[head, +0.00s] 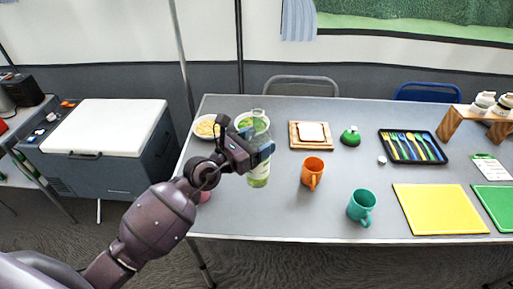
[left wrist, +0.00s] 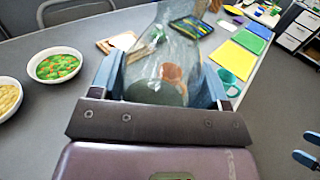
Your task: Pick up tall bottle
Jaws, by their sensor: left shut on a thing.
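The tall bottle (head: 259,177) is clear with a green label and stands upright at the left part of the grey table. My left gripper (head: 264,150) is shut on its upper body from the left side. In the left wrist view the clear bottle (left wrist: 166,62) is between the two blue fingers of the left gripper (left wrist: 162,85). Its lower part is hidden there by the gripper. I cannot tell whether its base touches the table. Two blue fingertips of my right gripper (left wrist: 308,147) show apart at the right edge of the left wrist view.
Bare table (head: 270,218) lies in front.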

